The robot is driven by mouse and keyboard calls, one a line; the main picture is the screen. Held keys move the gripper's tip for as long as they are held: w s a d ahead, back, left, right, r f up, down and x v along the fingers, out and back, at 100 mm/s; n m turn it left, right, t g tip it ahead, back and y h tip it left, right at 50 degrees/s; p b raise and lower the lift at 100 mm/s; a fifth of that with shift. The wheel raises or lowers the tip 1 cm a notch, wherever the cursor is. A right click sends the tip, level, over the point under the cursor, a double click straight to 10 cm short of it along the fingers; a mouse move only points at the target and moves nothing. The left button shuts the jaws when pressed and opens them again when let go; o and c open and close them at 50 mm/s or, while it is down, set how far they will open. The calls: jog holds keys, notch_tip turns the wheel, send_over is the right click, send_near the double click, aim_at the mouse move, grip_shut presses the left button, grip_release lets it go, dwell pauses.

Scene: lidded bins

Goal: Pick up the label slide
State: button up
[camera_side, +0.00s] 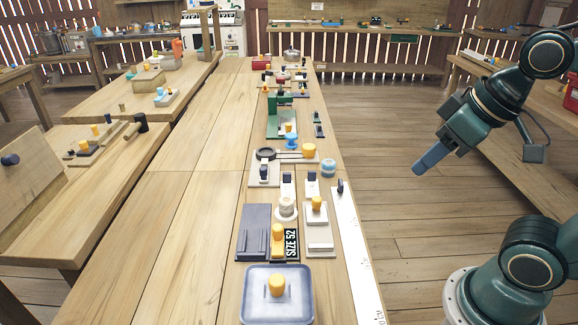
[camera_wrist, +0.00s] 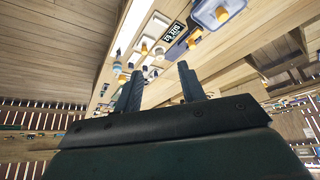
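A black label reading "SIZE 52" (camera_side: 291,244) lies on the bench just right of an orange knob (camera_side: 278,231) on a dark grey plate (camera_side: 252,238). I take this label piece to be the label slide; whether the knob belongs to it I cannot tell. The label also shows in the wrist view (camera_wrist: 173,31), upper middle, beyond my fingertips. My gripper (camera_side: 429,161) hangs over the aisle, right of the bench and apart from everything. In the wrist view my gripper (camera_wrist: 158,80) has its two fingers spread with nothing between them.
A lidded bin (camera_side: 254,303) with an orange knob stands nearest the camera. A pale plate with a yellow knob (camera_side: 318,203) and a white ruler (camera_side: 352,235) lie right of the label. More fixtures stand farther along. The bench's left half is clear.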

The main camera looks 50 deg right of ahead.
jog(key=w+r+n, duration=0.2)
jog(key=w+r, duration=0.2)
jog(key=w, duration=1)
jog(key=n+g+y, duration=0.3)
jog(key=n, duration=0.4)
send_over(287, 174)
jog(key=s+d, duration=0.4)
notch_tip(287, 174, down, 25)
jog(key=shift+w+f+t, duration=0.25)
jog(key=shift+w+t, duration=0.05)
jog(key=shift+w, duration=0.05)
jog(key=x, duration=0.8)
jog(key=shift+a+f, duration=0.2)
jog(key=shift+f, duration=0.05)
